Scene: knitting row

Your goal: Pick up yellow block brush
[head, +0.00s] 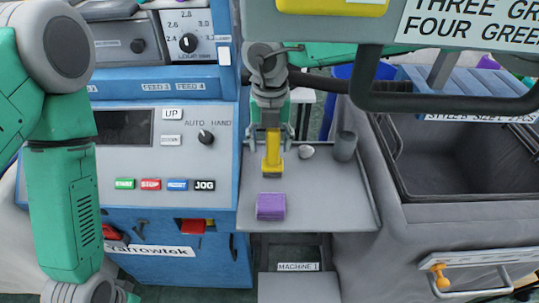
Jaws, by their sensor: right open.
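The yellow block brush (272,164) is on the grey shelf (330,200) in the head view, with its handle pointing up toward my right gripper. My right gripper (270,137) hangs over the back of the shelf, pointing down. Its fingers are apart, one on each side of the yellow handle. I cannot tell whether either finger touches it. My left arm (62,200) hangs down at the left edge, and its gripper is below the picture.
A purple block (270,207) lies in front of the brush on the shelf. A small pale round thing (306,152) and a grey cup (345,146) are to its right. A blue control panel (150,150) borders the left; a dark grey bin (460,160) stands right.

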